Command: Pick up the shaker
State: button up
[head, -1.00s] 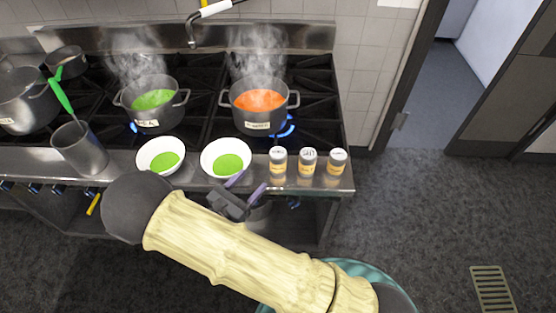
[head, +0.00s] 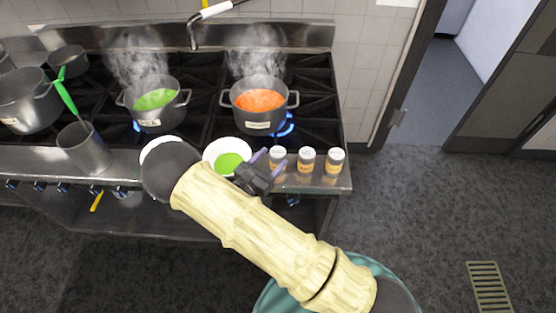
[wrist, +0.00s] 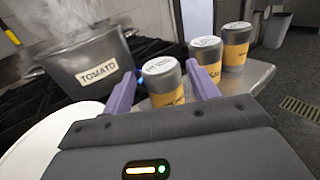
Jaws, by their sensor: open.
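Three shakers with grey lids and yellow-orange labels stand upright in a row on the steel front ledge of the stove: the left shaker (head: 278,155), the middle shaker (head: 306,160) and the right shaker (head: 334,161). My gripper (head: 268,161) is open, with its purple fingers at the left shaker. In the wrist view the left shaker (wrist: 163,84) shows between the two fingers, a little beyond them, and nothing is held. The middle shaker (wrist: 207,58) is just beyond the right finger, partly hidden by it. The right shaker (wrist: 234,46) is farther off. The lid writing is too small to read.
A white bowl of green soup (head: 221,147) is close left of my gripper. Another bowl (head: 160,143) is mostly hidden by my arm. The steaming tomato pot (head: 259,106) stands behind the shakers on a lit burner. The ledge (head: 343,183) ends just right of the shakers.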

aim_at(280, 148)
jog(key=p+x, duration=0.1)
jog(key=x, duration=0.4)
jog(key=shift+r+p, duration=0.1)
jog(key=shift+p, duration=0.2)
jog(key=shift+w+d, duration=0.2)
jog(key=shift+w, duration=0.15)
jog(key=shift+w, duration=0.15)
jog(key=shift+d, duration=0.15)
jog(key=c, duration=0.6)
jog(key=shift+c, duration=1.3)
jog(key=shift+s+a, duration=0.25)
